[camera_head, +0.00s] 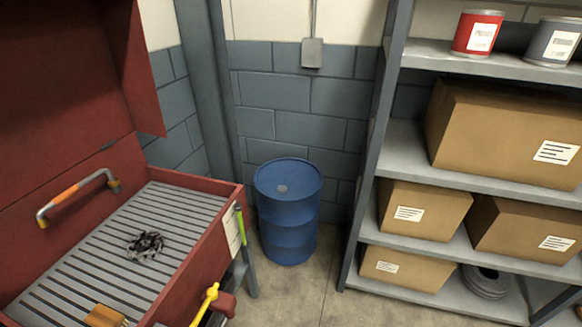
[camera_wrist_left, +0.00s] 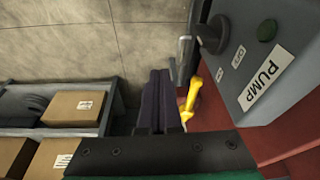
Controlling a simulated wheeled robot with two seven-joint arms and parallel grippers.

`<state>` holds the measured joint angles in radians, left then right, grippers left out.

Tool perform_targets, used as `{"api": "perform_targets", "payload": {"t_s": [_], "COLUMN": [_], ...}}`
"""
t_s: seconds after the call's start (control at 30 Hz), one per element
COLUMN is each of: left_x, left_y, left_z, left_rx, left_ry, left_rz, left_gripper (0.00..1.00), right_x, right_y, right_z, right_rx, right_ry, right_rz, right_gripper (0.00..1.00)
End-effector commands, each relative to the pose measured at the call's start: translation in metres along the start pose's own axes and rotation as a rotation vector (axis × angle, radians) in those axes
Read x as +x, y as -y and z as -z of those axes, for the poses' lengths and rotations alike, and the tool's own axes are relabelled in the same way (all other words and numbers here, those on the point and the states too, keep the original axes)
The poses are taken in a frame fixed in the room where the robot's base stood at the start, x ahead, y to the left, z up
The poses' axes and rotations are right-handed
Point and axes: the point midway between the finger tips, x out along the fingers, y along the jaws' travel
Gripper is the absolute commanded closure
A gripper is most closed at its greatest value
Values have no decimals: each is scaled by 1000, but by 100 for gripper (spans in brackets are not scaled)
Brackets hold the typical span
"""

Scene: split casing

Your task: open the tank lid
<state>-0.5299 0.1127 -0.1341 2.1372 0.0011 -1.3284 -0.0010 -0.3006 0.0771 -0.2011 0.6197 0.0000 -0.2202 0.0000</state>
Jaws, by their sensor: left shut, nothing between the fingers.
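The red tank (camera_head: 215,273) stands at the left of the head view. Its lid (camera_head: 60,70) appears as a red panel rising behind the slatted grey top (camera_head: 130,232), which is uncovered. A bar handle with an orange grip (camera_head: 78,190) sits low at the left, near the panel's foot; I cannot tell which part it is fixed to. My left gripper (camera_wrist_left: 157,100) shows only in the left wrist view, its dark fingers together and empty, beside a yellow lever (camera_wrist_left: 190,95). The lever also shows in the head view (camera_head: 205,304). My right gripper is not in view.
A grey control box labelled PUMP (camera_wrist_left: 262,85) is at the right of the wrist view. A blue barrel (camera_head: 288,212) stands by the wall. A shelf (camera_head: 402,152) with cartons and cans is at the right. A dark tangled clump (camera_head: 146,245) lies on the slats. Floor shows between.

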Motion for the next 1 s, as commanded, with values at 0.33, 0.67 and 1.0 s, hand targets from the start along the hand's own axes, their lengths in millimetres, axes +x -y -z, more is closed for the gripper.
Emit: {"api": "perform_targets", "payload": {"t_s": [0.33,0.67,1.0], "left_x": [134,220,220], "left_y": [-7,-11,-10], "left_z": [-77,-251,-272], "left_rx": [12,35,38], "left_ry": [77,170,176], "left_rz": [-10,-19,-19], "left_gripper": [100,100,48], "right_x": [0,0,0], "right_y": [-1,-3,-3], "right_z": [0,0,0], "right_rx": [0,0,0], "right_ry": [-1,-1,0], "right_rz": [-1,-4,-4], "right_gripper": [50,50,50]}}
